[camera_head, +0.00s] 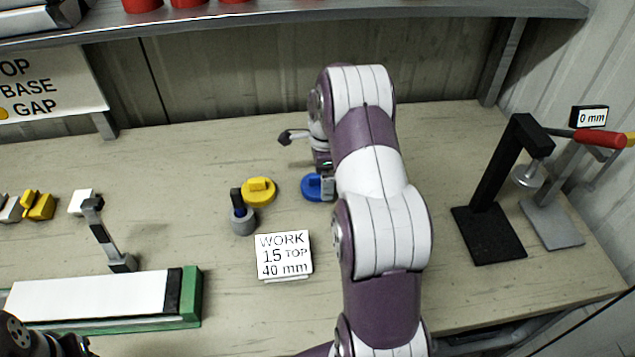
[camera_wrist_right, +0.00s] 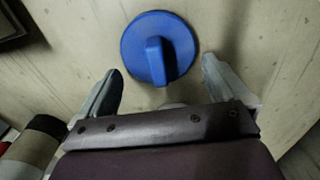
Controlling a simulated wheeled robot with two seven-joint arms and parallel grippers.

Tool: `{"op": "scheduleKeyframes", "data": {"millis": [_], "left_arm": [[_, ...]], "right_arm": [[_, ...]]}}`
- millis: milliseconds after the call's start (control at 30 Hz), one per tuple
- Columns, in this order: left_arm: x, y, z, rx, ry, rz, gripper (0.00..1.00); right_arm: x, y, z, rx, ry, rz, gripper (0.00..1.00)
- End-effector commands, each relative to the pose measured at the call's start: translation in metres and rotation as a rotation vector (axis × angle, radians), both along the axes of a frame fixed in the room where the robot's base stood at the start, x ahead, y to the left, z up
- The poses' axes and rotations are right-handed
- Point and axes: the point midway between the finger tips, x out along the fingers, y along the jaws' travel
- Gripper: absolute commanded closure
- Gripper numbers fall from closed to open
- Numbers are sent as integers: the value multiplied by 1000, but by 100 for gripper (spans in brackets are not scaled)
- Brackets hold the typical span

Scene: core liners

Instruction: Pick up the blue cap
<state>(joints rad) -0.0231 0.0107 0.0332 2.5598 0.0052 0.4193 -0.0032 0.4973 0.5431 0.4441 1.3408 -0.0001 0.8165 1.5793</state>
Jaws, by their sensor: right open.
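The blue cap (camera_head: 313,187) is a round disc with a raised bar handle, lying on the workbench. My right arm partly covers it in the head view. In the right wrist view the blue cap (camera_wrist_right: 160,48) sits just beyond my right gripper (camera_wrist_right: 158,72), roughly centred between the two fingertips. The right gripper is open and empty, with a finger on each side of the cap's near part. In the head view the right gripper's fingers (camera_head: 328,184) are mostly hidden by the arm. A dark part of my left arm shows at the bottom left corner; its fingers are out of view.
A yellow cap (camera_head: 259,191) and a grey cylinder with a black knob (camera_head: 242,221) stand left of the blue cap. A work sign (camera_head: 284,256) is in front. A green-based white block (camera_head: 95,299) lies left. Black and grey press stands (camera_head: 489,235) stand right.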

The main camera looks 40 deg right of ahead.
Motion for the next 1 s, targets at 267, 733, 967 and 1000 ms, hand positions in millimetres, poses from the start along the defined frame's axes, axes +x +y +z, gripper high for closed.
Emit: {"op": "scheduleKeyframes", "data": {"millis": [267, 733, 967, 1000], "left_arm": [[0, 0, 2, 0, 0, 0, 57], [0, 0, 2, 0, 0, 0, 57], [0, 0, 0, 0, 0, 0, 57], [0, 0, -1, 0, 0, 0, 57]], "right_arm": [[1, 0, -20, -1, -3, 1, 0], [1, 0, -19, -1, -3, 2, 40], [1, 0, -10, -3, -5, 2, 40], [1, 0, -5, -3, -5, 2, 40]]}}
